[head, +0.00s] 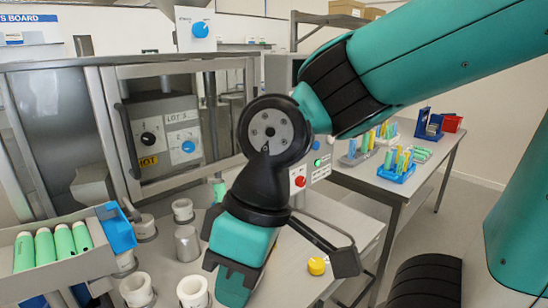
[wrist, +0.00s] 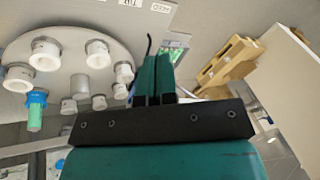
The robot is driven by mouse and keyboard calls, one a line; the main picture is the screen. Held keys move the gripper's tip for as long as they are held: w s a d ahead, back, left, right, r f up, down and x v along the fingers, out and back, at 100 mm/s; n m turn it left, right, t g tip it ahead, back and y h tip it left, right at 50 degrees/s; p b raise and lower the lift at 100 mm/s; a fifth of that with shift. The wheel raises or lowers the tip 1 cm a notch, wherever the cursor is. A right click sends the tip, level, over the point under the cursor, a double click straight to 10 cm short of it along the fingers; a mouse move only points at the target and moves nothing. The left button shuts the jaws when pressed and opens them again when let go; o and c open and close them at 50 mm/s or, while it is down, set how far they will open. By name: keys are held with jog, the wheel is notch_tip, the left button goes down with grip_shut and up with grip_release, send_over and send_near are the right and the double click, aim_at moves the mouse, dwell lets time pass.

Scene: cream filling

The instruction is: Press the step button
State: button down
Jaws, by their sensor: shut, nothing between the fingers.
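A yellow round button (head: 317,266) sits on the grey worktop, just right of my gripper in the head view. A control box (head: 317,172) behind my arm carries a red button (head: 300,181) and a green button (head: 317,162). No readable label tells which is the step button. My gripper (head: 233,290) points down over the worktop, left of the yellow button and apart from it in the picture. In the wrist view its two teal fingers (wrist: 154,75) are together and empty. I cannot make out the yellow button in the wrist view.
White ring holders (head: 193,291) stand left of my gripper; the wrist view shows several on a round plate (wrist: 70,65). A tray of green tubes (head: 55,260) is at far left. A framed cabinet (head: 165,125) stands behind. A side table (head: 400,185) holds tube racks.

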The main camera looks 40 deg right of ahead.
jog(key=w+d+f+t+y+b, duration=0.1)
jog(key=w+d+f+t+b, duration=0.2)
jog(key=w, duration=0.7)
jog(key=w+d+t+y, duration=0.1)
jog(key=w+d+t, duration=0.4)
jog(key=w, duration=0.6)
jog(key=w+d+f+t+h+b, duration=0.15)
jog(key=w+d+t+h, duration=0.45)
jog(key=d, duration=0.8)
jog(key=s+d+f+m+h+b, duration=0.1)
jog(key=d+h, duration=0.5)
jog(key=d, duration=0.6)
jog(key=s+d+f+m+h+b, duration=0.1)
jog(key=s+d+m+h, duration=0.3)
jog(key=d, duration=0.8)
jog(key=f+h, duration=0.1)
jog(key=h, duration=0.1)
jog(key=shift+s+d+f+h+b, duration=0.2)
jog(key=shift+s+d+h+b, duration=0.05)
jog(key=shift+h+b, duration=0.05)
jog(key=shift+w, duration=0.1)
